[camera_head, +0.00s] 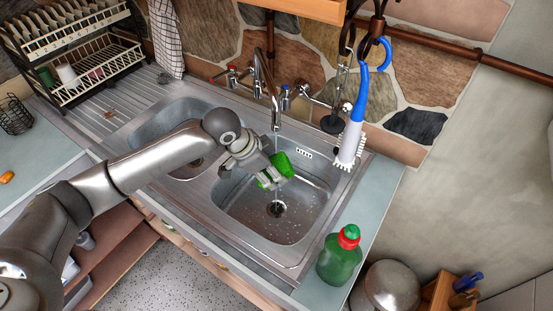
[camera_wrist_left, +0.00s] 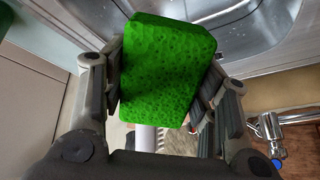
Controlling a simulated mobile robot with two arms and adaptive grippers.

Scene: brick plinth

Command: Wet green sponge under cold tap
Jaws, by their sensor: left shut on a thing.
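My left gripper (camera_head: 272,172) is shut on the green sponge (camera_head: 282,165) and holds it above the right sink basin (camera_head: 312,186). In the left wrist view, the sponge (camera_wrist_left: 170,70) sits between both fingers of the gripper (camera_wrist_left: 165,95). The tap spout (camera_head: 275,118) is above the sponge, and a thin stream of water (camera_head: 276,145) comes down from it to the sponge. The blue-marked cold tap handle (camera_head: 286,98) is behind the spout, with the red-marked handle (camera_head: 232,76) to its left. My right gripper is not in view.
A blue and white brush (camera_head: 355,125) hangs right of the taps. A green bottle with a red cap (camera_head: 340,256) stands on the counter at the right. A dish rack (camera_head: 85,60) is at the back left. The left basin (camera_head: 180,120) lies under my arm.

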